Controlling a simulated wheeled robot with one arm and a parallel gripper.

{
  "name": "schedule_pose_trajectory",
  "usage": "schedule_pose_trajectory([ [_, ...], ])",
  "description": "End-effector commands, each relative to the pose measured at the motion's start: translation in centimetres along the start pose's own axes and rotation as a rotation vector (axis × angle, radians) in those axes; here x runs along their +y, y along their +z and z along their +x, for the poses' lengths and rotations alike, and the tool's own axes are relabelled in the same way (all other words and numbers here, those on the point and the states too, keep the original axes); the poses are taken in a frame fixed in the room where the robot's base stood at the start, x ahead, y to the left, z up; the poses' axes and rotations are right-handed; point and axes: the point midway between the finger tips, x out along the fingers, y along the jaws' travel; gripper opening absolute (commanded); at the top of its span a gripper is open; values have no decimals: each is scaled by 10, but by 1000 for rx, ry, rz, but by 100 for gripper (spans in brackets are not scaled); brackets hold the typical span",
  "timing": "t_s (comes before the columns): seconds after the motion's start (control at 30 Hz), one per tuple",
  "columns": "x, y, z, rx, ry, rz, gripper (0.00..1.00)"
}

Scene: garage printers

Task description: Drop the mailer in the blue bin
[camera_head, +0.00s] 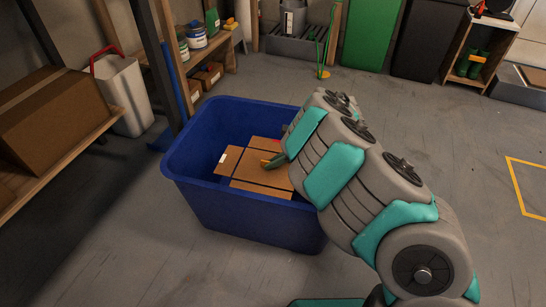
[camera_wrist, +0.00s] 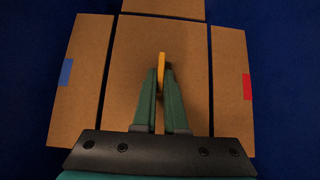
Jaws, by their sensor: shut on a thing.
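The blue bin (camera_head: 240,215) stands on the floor, open at the top. My gripper (camera_head: 270,162) is over the inside of the bin, pointing down into it. In the wrist view my gripper (camera_wrist: 163,72) is shut on a narrow yellow-orange piece (camera_wrist: 162,62), seen nearly edge-on, which I take to be the mailer. A bit of orange also shows at the fingertips in the head view. Below it, brown cardboard panels (camera_wrist: 188,40) lie flat in the bin, with a blue and a red mark at the sides. I cannot tell whether the held piece touches them.
A wooden shelf (camera_head: 75,155) with a cardboard box (camera_head: 50,118) stands at the left. A white bin (camera_head: 125,97) with a red handle is behind it. Paint cans sit on a back shelf. A green bin (camera_head: 370,35) and a dark bin stand at the back.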

Motion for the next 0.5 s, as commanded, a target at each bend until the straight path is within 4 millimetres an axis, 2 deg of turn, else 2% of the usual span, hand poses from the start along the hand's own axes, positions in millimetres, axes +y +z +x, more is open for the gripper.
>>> schedule_pose_trajectory([
  [0.5,0,-34,34,-1,1,2,0],
])
